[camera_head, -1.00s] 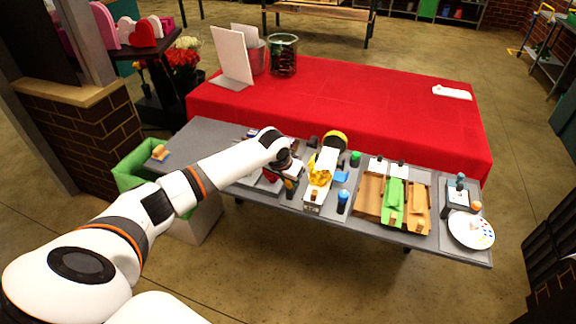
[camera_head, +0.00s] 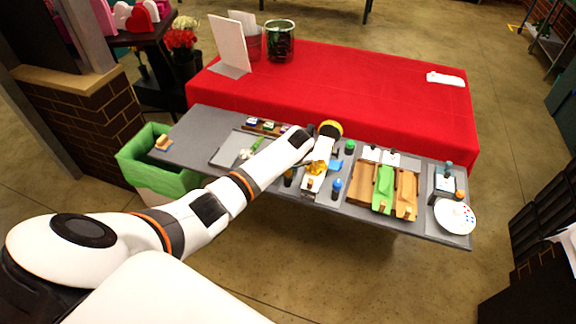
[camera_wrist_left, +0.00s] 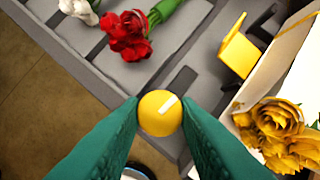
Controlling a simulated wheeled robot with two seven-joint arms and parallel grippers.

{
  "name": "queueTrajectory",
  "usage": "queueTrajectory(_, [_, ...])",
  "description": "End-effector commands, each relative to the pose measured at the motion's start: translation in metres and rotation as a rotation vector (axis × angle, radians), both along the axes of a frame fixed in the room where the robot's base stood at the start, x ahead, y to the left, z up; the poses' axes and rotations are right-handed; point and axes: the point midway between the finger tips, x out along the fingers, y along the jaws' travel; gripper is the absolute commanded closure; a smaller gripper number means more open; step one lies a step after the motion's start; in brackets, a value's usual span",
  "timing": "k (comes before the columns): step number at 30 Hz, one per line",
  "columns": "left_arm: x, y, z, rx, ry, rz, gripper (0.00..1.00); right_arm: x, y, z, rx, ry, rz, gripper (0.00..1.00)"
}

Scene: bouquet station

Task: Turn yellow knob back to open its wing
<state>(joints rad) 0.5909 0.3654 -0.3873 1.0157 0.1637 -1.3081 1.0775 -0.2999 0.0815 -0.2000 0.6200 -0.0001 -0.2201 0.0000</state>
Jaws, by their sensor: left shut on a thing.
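The yellow knob (camera_wrist_left: 160,113) is round, with a white mark pointing up and right, and sits between the two green fingertips of my left gripper (camera_wrist_left: 161,118) in the left wrist view. The fingers are closed against its sides. The yellow wing (camera_wrist_left: 237,50) stands up and to the right of the knob, beside a pale panel. Yellow roses (camera_wrist_left: 275,130) lie to its right and also show in the head view (camera_head: 317,168). In the head view my left wrist covers the knob and most of the gripper. My right gripper is not in view.
Red roses (camera_wrist_left: 130,35) and a white flower (camera_wrist_left: 78,10) lie on the grey slatted surface.

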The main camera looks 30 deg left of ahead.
Motion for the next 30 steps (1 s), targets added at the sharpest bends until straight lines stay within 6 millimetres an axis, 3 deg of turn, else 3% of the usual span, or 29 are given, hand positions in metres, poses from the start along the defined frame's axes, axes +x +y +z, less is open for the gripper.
queueTrajectory(9, [0.0018,0.0000,0.0014,0.001,-0.002,0.110,0.94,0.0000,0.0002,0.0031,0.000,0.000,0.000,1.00])
queueTrajectory(24, [0.0018,0.0004,0.0012,0.001,-0.003,0.130,0.94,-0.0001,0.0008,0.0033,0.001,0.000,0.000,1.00])
queueTrajectory(25, [0.0018,0.0004,0.0012,0.002,-0.003,0.129,0.70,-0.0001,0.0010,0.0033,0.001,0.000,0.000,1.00])
queueTrajectory(28, [0.0016,0.0003,0.0012,0.001,-0.002,0.129,0.53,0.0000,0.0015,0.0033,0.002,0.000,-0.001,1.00])
queueTrajectory(30, [0.0015,0.0002,0.0010,0.001,-0.002,0.128,0.50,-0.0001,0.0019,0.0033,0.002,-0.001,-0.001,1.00])
